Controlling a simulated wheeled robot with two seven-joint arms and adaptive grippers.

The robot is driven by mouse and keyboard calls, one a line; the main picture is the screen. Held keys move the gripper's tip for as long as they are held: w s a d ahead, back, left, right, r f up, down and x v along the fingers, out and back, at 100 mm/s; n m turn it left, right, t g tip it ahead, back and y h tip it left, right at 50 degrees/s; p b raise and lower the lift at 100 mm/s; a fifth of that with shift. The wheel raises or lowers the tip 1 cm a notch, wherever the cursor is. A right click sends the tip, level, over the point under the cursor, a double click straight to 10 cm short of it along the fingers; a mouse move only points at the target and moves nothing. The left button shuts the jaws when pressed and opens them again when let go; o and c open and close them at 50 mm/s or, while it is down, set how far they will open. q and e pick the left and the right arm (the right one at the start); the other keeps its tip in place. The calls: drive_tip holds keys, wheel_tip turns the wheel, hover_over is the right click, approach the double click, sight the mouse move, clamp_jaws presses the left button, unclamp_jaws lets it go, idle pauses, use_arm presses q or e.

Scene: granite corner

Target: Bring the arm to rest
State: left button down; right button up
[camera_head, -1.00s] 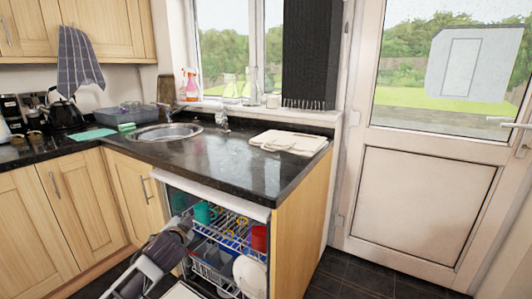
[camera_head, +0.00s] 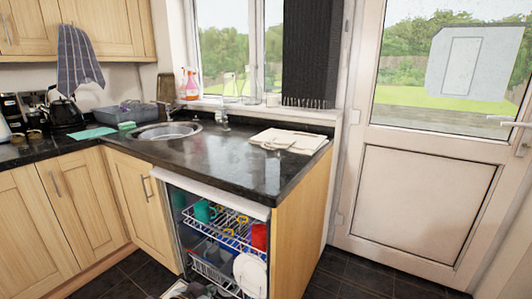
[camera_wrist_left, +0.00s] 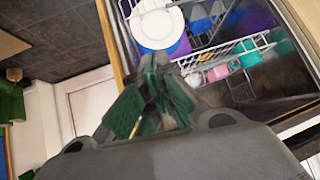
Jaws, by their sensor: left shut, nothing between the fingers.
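My left gripper (camera_wrist_left: 155,100) shows in the left wrist view, its green-padded fingers shut with nothing between them. It is in front of the open dishwasher's racks, which fill the upper right of that view. My right gripper is in neither view.
The dishwasher holds a teal mug (camera_head: 204,211), a red cup (camera_head: 260,236) and a white plate (camera_head: 250,274). Above it, the black worktop (camera_head: 215,165) bears a pale folded cloth or board (camera_head: 288,141). Dark floor (camera_head: 350,275) is clear by the door at right.

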use_arm(q)
drive_tip(key=s+d+f+n+g+p, duration=0.1)
drive_tip(key=s+f+g, duration=0.3)
drive_tip(key=s+f, duration=1.1)
drive_tip(key=s+n, duration=0.1)
drive_tip(key=s, duration=0.1)
drive_tip(key=shift+s+d+f+g, duration=0.2)
drive_tip(key=shift+s+f+g, duration=0.2)
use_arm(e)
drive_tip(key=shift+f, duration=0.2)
use_arm(q)
drive_tip(key=shift+f+p, duration=0.1)
drive_tip(key=shift+p, duration=0.25)
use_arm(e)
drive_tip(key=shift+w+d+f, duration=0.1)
